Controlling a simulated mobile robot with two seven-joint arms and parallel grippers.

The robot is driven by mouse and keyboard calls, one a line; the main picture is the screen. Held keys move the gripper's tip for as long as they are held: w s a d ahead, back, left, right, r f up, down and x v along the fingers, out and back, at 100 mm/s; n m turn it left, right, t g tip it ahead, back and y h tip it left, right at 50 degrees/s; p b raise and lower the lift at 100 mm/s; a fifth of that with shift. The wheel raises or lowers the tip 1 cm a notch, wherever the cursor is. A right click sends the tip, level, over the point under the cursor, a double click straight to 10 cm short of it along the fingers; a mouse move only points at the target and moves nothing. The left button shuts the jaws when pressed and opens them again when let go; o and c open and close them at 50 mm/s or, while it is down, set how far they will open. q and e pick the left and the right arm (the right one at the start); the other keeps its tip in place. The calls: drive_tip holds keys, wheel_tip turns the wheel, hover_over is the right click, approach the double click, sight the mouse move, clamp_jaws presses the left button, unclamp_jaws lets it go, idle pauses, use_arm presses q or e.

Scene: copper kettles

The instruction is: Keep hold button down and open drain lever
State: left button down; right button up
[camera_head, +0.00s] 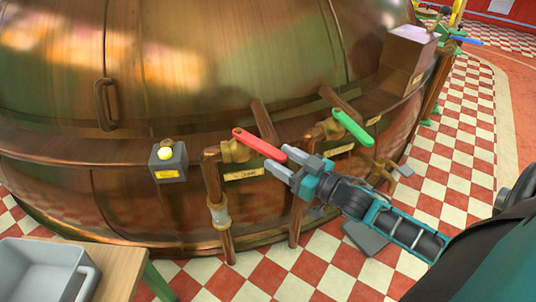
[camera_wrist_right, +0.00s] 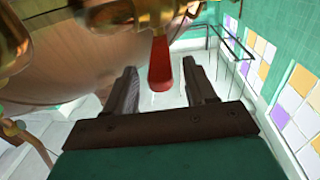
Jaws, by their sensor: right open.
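A grey box (camera_head: 169,163) with a lit pale-yellow button (camera_head: 165,154) is fixed to the front of the copper kettle (camera_head: 200,90); no gripper touches it. A red lever (camera_head: 257,143) on a brass valve slants down to the right. My right gripper (camera_head: 281,161) is at its free end. In the right wrist view the red lever (camera_wrist_right: 160,66) shows between the two spread fingers, with gaps on both sides. A green lever (camera_head: 352,127) sits on another valve to the right. The labels are too small to read. My left gripper is out of view.
Copper pipes (camera_head: 213,190) run down from the valves, close to my right gripper. A grey bin (camera_head: 40,270) stands on a wooden table (camera_head: 118,272) at the lower left. Red and white checkered floor (camera_head: 235,280) lies in front of the kettle.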

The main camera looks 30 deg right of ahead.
sight(268, 152)
drive_tip(key=shift+b+x, duration=0.4)
drive_tip(key=shift+x, duration=1.95)
clamp_jaws()
drive_tip(key=shift+f, duration=0.1)
